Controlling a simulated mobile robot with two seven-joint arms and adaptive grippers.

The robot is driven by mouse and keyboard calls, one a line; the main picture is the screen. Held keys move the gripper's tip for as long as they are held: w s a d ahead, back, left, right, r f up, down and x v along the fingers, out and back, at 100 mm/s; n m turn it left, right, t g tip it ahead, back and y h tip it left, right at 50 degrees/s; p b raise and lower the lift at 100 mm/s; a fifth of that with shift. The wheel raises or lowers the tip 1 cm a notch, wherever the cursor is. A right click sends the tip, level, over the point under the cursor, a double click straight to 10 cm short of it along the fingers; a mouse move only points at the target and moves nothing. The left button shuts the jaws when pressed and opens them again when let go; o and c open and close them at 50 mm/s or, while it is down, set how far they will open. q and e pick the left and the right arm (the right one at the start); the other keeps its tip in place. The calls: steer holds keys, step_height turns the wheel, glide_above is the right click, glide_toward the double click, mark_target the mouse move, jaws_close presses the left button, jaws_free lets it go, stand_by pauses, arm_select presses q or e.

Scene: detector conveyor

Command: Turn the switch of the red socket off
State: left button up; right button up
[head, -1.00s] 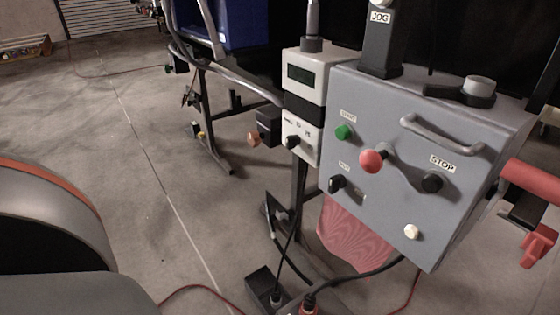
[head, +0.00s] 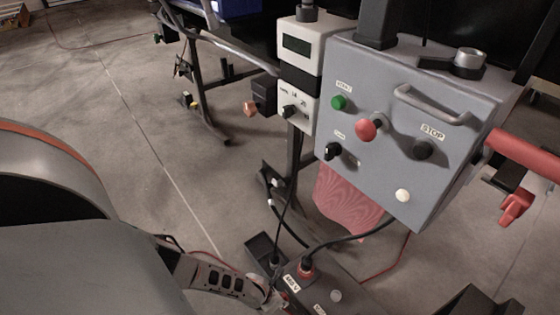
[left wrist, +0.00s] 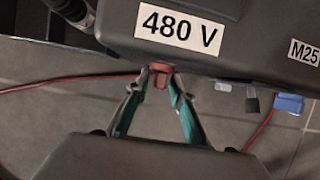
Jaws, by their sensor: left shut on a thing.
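A dark socket box (head: 330,284) with a 480 V label stands low at the bottom of the head view. A red socket (head: 307,266) on its top has a black cable in it. In the left wrist view the box (left wrist: 250,25) fills the top, and a small red switch piece (left wrist: 161,77) sticks out below the 480 V label. My left gripper (left wrist: 161,72) has its teal fingers closed around this red piece. In the head view the left gripper (head: 272,300) is at the box's left side, its tips partly hidden. My right gripper is not in view.
A grey control panel (head: 380,172) with buttons and a handle stands above and behind the box. A white meter unit (head: 302,46) is beside it. In the left wrist view a blue part (left wrist: 290,103) and a red cable (left wrist: 70,81) lie beyond the fingers. Open floor (head: 110,130) is at left.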

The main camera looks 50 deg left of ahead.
arm_select(q)
steer(key=o, duration=0.7)
steer(key=shift+o, duration=0.2)
steer(key=v, duration=1.2)
steer(key=shift+r, duration=0.1)
